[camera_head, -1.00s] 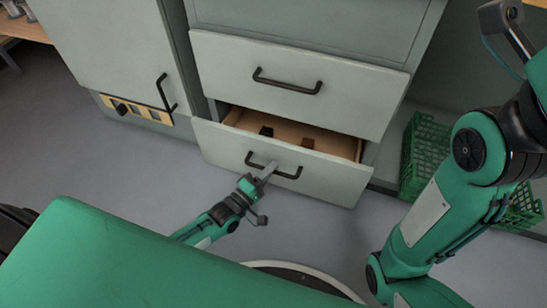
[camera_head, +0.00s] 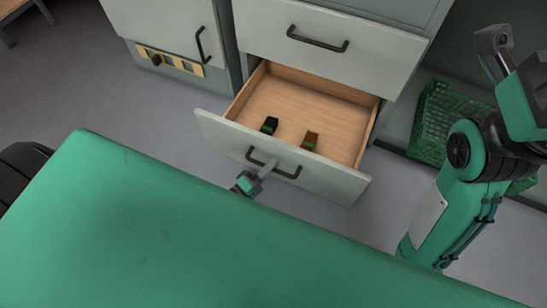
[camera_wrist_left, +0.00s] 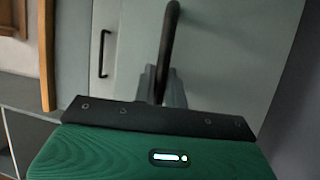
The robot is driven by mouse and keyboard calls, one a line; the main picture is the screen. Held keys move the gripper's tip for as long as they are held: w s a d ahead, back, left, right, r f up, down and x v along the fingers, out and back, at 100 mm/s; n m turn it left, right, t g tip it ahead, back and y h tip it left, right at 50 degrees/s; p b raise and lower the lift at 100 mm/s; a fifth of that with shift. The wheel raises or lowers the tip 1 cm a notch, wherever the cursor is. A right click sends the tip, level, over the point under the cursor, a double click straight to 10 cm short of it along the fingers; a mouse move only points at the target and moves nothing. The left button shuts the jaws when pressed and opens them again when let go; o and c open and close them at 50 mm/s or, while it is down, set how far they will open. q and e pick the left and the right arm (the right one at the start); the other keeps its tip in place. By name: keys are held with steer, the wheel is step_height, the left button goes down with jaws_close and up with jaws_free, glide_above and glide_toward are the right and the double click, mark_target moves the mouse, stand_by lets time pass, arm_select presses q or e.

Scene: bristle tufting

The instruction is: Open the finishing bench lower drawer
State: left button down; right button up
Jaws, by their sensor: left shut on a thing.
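The lower drawer (camera_head: 325,180) of the grey finishing bench is pulled well out in the head view, its wooden inside showing. Its black bar handle (camera_head: 287,172) is on the front panel. My left gripper (camera_head: 266,169) is at the left part of this handle. In the left wrist view the two fingers (camera_wrist_left: 161,88) are shut around the dark handle bar (camera_wrist_left: 169,40). A black block (camera_head: 269,125) and a brown block (camera_head: 310,140) with green marks lie in the drawer. My right arm shows at the right; its fingertips are not clearly visible.
The upper drawer (camera_head: 335,50) above is shut. A cabinet door (camera_head: 165,25) with a black handle stands to the left. A green crate (camera_head: 445,115) is on the floor to the right. My green body covers the foreground.

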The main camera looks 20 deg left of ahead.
arm_select(q)
steer(key=shift+s, duration=0.1)
steer(key=c, duration=1.5)
jaws_free()
steer(key=shift+o, duration=0.2)
